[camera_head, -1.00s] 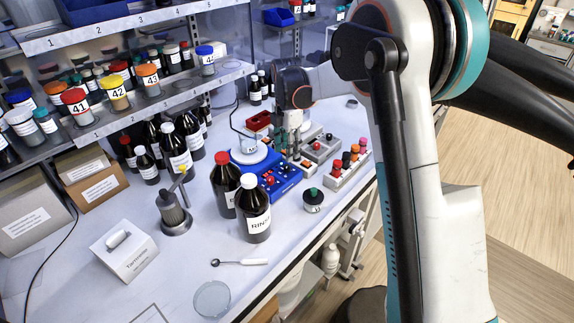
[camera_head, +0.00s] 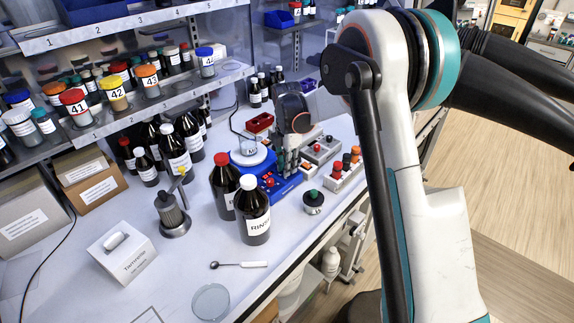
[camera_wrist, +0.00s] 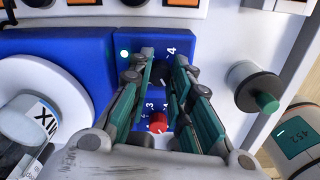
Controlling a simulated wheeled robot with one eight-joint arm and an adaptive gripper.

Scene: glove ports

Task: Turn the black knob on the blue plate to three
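The blue plate (camera_wrist: 107,62) fills the middle of the wrist view, with a lit spot near its top left. The black knob (camera_wrist: 163,72) shows as a dark shape between my fingers, and its pointer is not readable. A white 4 stands at its upper right. My gripper (camera_wrist: 162,68) reaches down over the plate with its two fingers apart, one on each side of the knob. Whether they touch it is unclear. A red knob (camera_wrist: 158,122) with its own white numbers sits nearer the wrist. In the head view, my gripper (camera_head: 288,163) covers part of the blue unit (camera_head: 278,188).
A black-and-green knob on a round base (camera_wrist: 257,92) stands to the right in the wrist view. Dark bottles, one with a white cap (camera_head: 254,210), stand left of the blue unit in the head view. Boxes with colored knobs (camera_head: 335,172) stand to its right.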

